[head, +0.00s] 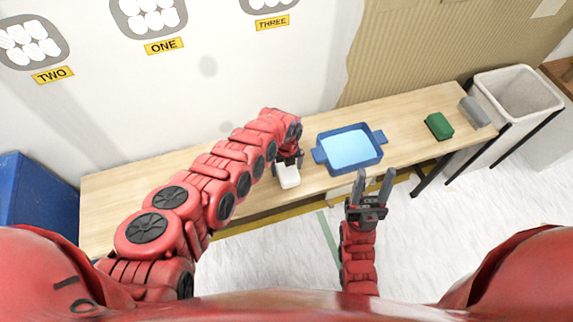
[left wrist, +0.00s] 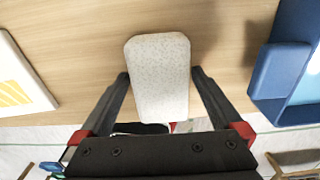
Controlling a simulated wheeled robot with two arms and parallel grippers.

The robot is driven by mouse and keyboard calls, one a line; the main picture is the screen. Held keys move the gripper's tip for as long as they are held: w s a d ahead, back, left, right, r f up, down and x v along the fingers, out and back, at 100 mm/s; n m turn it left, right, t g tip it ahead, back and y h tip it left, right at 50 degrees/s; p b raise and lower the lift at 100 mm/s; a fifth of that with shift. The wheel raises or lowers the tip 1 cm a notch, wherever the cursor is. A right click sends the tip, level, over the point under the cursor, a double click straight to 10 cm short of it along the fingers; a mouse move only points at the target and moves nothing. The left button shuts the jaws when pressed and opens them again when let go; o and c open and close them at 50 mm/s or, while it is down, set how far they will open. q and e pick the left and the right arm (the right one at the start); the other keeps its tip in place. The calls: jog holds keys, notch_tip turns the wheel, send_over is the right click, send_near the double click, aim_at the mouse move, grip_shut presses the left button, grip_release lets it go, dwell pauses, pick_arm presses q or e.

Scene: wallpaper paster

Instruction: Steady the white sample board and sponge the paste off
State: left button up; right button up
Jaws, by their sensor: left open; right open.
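A pale speckled block with rounded corners, which looks like a sponge (head: 288,176), lies on the wooden table near its front edge. In the left wrist view the sponge (left wrist: 160,75) sits between the spread fingers of my left gripper (left wrist: 160,85), with a gap visible on each side. In the head view my left gripper (head: 290,159) is just behind and above it. A white board with yellow stripes (left wrist: 22,72) is partly visible at the left wrist view's left edge; my left arm seems to hide it in the head view. My right gripper (head: 372,187) is open and empty, in front of the table.
A blue tray (head: 318,155) with a light blue inside stands right of the sponge, close to it. A green block (head: 438,126) and a grey roll-like object (head: 475,112) lie at the table's right end. A white bin (head: 518,92) stands beyond that end.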

aim_at(285, 168)
pick_arm(q)
jog(key=shift+f, duration=0.1)
jog(key=shift+r+p, duration=0.35)
jog(key=r, duration=0.1)
jog(key=r+p, duration=0.1)
jog(key=r, duration=0.3)
jog(key=shift+s+a+p, duration=0.15)
jog(key=shift+a+p, duration=0.15)
jog(key=shift+p, duration=0.1)
notch_tip(285, 168, up, 12)
jog(key=shift+s+d+f, duration=0.1)
jog(key=shift+d, duration=0.05)
